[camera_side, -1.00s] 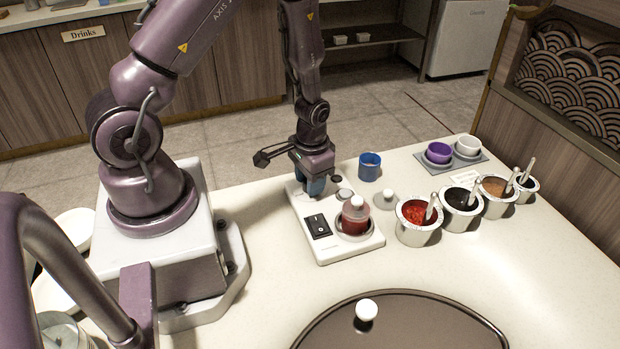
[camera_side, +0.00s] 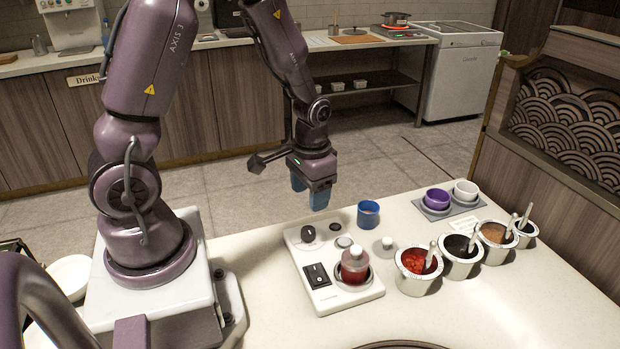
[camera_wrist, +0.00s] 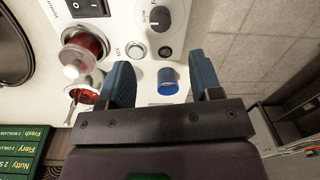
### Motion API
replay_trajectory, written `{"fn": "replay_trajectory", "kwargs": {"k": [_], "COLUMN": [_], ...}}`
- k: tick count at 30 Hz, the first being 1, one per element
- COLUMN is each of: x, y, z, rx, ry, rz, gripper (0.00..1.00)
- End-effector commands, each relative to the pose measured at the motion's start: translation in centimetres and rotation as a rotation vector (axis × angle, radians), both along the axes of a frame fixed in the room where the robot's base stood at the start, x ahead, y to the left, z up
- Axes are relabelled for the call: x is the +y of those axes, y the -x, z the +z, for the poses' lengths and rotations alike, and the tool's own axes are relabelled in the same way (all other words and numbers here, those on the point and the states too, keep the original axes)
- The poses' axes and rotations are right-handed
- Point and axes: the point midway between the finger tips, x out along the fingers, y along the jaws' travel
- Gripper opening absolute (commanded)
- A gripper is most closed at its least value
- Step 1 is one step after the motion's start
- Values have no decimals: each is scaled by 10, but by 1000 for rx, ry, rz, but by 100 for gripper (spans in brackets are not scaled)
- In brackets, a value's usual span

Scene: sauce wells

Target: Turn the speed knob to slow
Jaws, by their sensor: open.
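The speed knob (camera_side: 308,233) is a dark round dial at the far left corner of the white mixer base (camera_side: 352,299). In the wrist view the knob (camera_wrist: 159,18) shows at the top, with a label that seems to read SLOW beside it. Its pointer is too small to read surely. My gripper (camera_side: 309,195) is open and empty, raised above and behind the knob, clear of it. In the wrist view its two blue fingers (camera_wrist: 161,80) stand apart, with the knob beyond them.
The base also carries a black rocker switch (camera_side: 317,275), a round button (camera_side: 344,242) and a red-filled jar (camera_side: 354,266). A blue cup (camera_side: 368,214) stands close behind. Several sauce pots (camera_side: 414,285) with spoons stand to the right.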

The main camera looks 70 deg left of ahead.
Motion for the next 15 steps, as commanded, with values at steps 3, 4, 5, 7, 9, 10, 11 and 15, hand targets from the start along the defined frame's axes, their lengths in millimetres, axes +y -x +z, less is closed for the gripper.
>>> {"fn": "replay_trajectory", "kwargs": {"k": [3, 4, 5, 7, 9, 10, 11, 15], "x": [0, 0, -1, -1, -1, -1, -1, -1], "y": [-1, -1, -1, -1, 0, 0, 0, 0], "z": [18, 21, 23, 27, 30, 30, 30, 30], "rx": [-4, -4, -3, -2, -1, -1, 0, 0], "ry": [-1, -1, -1, 0, 0, 0, 0, 0], "rz": [0, 0, 0, 0, 0, 1, 1, 1], "gripper": [59, 59, 59, 59, 59, 59, 59, 59]}}
